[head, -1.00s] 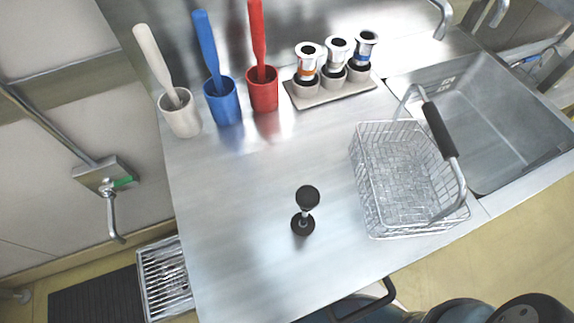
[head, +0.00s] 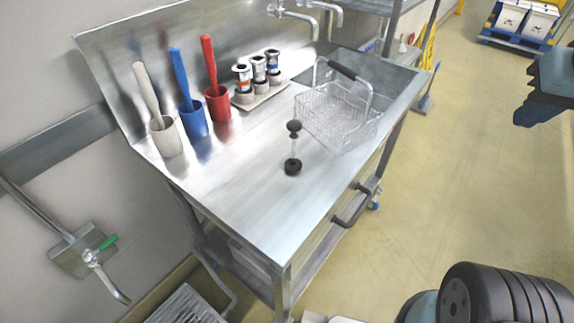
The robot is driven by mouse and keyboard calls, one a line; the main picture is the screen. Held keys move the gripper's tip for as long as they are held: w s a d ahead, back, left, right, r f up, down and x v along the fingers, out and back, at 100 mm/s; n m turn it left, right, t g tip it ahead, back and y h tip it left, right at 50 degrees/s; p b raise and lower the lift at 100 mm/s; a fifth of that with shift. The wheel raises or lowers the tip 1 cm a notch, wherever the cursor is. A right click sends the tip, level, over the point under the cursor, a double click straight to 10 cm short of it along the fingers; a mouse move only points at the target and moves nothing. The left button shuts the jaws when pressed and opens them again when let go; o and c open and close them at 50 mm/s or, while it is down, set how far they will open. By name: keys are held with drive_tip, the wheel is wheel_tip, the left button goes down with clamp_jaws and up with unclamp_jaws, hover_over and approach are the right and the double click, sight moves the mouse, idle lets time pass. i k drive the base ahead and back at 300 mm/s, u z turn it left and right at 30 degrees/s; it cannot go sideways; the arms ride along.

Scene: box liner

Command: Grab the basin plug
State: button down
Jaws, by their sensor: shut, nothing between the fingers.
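The basin plug appears to be the upright piece with a black knob, a pale thin stem and a black foot (head: 292,167). It stands alone on the bare steel counter (head: 240,190), left of and in front of the wire basket. Nothing touches it. My gripper (head: 523,115) shows at the right edge, dark and partly cut off by the frame. It is shut and empty, above the floor and well to the right of the counter, far from the plug.
A rack (head: 262,95) holds three metal pieces. Counter around the plug is clear.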

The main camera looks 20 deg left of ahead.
sight(293, 126)
drive_tip(key=z, duration=0.1)
drive_tip(key=k, duration=0.25)
drive_tip(key=z, duration=1.35)
drive_tip(key=i, duration=1.3)
drive_tip(key=u, duration=1.7)
drive_tip(key=i, duration=0.15)
drive_tip(key=u, duration=2)
